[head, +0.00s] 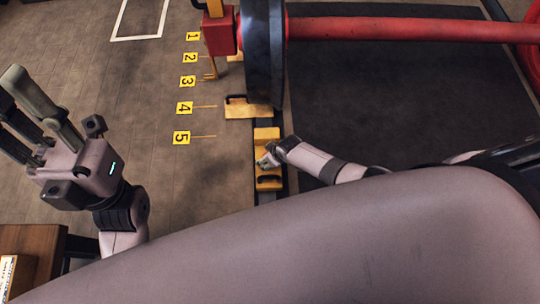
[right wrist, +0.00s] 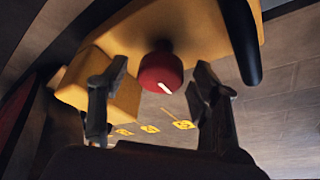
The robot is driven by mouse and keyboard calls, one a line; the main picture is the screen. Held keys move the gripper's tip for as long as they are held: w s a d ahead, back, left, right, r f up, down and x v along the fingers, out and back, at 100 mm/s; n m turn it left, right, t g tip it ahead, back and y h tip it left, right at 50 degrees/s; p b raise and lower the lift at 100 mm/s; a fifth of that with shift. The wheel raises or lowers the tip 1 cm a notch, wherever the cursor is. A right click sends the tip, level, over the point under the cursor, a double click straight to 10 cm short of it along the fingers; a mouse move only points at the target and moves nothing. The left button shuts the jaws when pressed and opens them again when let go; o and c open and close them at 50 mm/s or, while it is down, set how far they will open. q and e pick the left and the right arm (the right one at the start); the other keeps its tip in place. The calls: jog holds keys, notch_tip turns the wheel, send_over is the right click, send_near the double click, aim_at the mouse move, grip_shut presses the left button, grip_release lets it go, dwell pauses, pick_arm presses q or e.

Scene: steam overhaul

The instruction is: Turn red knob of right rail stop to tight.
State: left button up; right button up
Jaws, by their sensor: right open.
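The yellow right rail stop (head: 268,182) sits on the dark rail, with a black handle at its near end. My right gripper (head: 265,160) is at the stop, reaching in from the right. In the right wrist view, the red knob (right wrist: 160,72) with a white mark sticks out from the yellow stop body (right wrist: 195,30). The open fingers of my right gripper (right wrist: 160,82) stand on either side of the knob, with a visible gap to each. My left gripper (head: 20,110) is at the far left, fingers apart and empty, away from the stop.
A dark wheel (head: 263,55) on a red axle (head: 400,29) stands on the rail beyond the stop. Another yellow block (head: 252,111) lies by the wheel. Yellow number plates (head: 184,108) mark the floor. A wooden table (head: 45,240) is at lower left.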

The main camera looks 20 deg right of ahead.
jog(key=shift+r, duration=0.1)
jog(key=v, duration=1.2)
dwell(0.4)
